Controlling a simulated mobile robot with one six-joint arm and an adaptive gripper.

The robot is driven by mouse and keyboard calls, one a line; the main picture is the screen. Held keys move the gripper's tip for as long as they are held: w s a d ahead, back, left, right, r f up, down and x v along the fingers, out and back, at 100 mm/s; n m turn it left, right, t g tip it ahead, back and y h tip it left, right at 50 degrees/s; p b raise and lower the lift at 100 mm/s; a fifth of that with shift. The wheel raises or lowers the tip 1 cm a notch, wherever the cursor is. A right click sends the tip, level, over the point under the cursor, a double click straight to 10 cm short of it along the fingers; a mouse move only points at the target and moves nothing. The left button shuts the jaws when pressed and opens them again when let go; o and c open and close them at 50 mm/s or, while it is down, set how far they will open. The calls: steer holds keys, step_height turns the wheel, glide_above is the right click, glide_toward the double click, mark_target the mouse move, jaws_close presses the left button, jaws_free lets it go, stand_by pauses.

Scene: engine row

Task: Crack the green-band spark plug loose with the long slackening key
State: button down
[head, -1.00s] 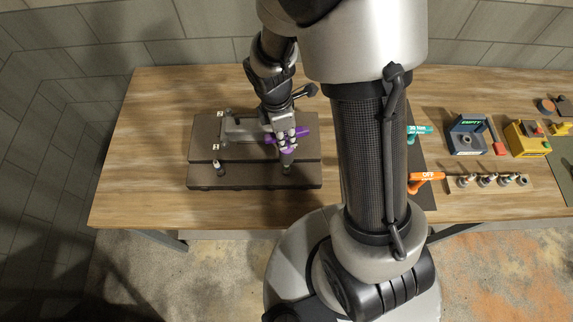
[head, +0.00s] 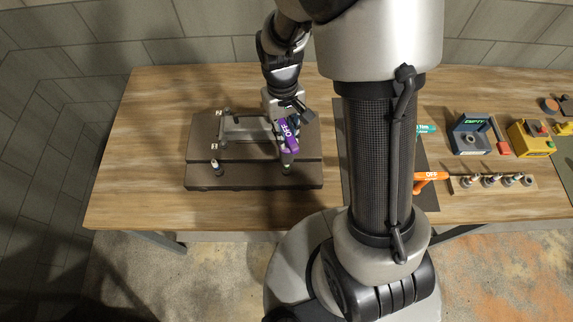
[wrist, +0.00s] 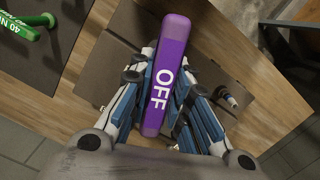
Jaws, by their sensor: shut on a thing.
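My gripper (wrist: 160,110) is shut on a purple key (wrist: 164,75) marked OFF. In the head view this purple key (head: 289,135) is over the right part of a dark engine block (head: 240,177), with its handle slanting. A plug or socket end (head: 287,169) shows below it at the block's front right; whether the key is seated there I cannot tell. Another plug (head: 216,167) stands upright at the front left, and a plug (wrist: 229,99) shows beside my right finger in the wrist view.
An orange handle (head: 431,175) marked OFF and a teal handle (head: 425,130) lie on a dark mat right of my column. Beyond are a rack of several plugs (head: 492,181), a blue EMPTY box (head: 470,140) and a yellow box (head: 527,138). The table's left side is clear.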

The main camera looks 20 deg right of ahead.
steer(key=shift+f+b, duration=2.7)
steer(key=shift+f, duration=1)
steer(key=shift+s+a, duration=0.1)
steer(key=shift+s, duration=0.1)
steer(key=shift+w, duration=0.25)
